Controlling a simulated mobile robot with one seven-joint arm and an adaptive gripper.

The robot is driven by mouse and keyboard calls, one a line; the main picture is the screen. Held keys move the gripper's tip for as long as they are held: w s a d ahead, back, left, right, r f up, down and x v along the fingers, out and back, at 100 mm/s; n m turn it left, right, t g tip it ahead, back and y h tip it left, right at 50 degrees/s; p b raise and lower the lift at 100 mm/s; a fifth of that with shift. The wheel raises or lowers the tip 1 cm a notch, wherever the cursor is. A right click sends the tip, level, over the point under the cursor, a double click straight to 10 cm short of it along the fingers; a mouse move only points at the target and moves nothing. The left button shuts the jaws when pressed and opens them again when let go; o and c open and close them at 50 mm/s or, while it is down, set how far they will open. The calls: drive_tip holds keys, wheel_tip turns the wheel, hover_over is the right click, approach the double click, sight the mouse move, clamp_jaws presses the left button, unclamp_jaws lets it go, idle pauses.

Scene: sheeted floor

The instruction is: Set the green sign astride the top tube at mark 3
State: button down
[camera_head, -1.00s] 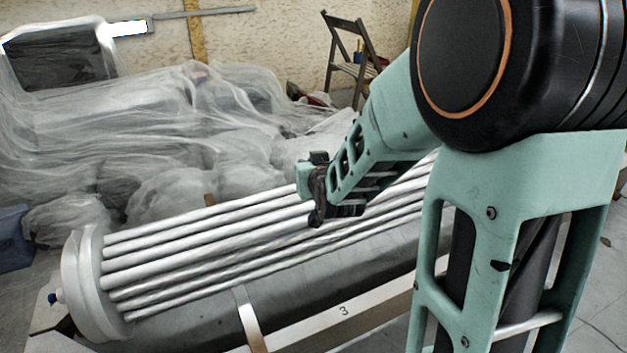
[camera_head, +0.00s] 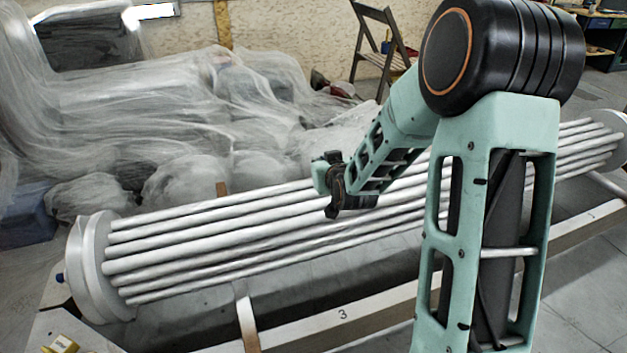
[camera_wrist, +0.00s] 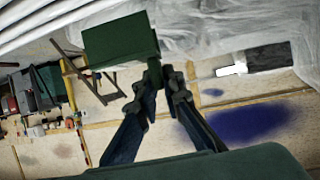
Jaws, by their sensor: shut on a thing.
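The green sign (camera_wrist: 120,40) shows in the wrist view as a dark green block at the tips of my gripper (camera_wrist: 158,72), whose two dark fingers are shut on it. In the head view the end of my arm hangs over the middle of the tube bundle, hiding part of it; the sign cannot be made out clearly there. The top tube (camera_head: 215,208) runs along the back upper edge of the bundle of pale tubes. The mark 3 (camera_head: 342,314) is printed on the pale beam in front of the bundle.
A round end plate (camera_head: 88,262) closes the bundle at left, another (camera_head: 612,124) at right. Sheeted objects (camera_head: 130,110) fill the back left, and a folding chair (camera_head: 378,45) stands behind. A yellow item (camera_head: 62,344) lies front left.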

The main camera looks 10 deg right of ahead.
drive_tip(key=n+y+p, duration=0.1)
drive_tip(key=p, duration=0.1)
hover_over(313, 214)
wheel_tip(313, 214, down, 9)
drive_tip(key=shift+f, duration=0.75)
drive_tip(key=shift+b, duration=0.35)
drive_tip(key=shift+f+b, duration=4.45)
drive_tip(key=shift+f, duration=0.15)
drive_tip(key=c, duration=2)
unclamp_jaws()
drive_tip(key=shift+s, duration=0.1)
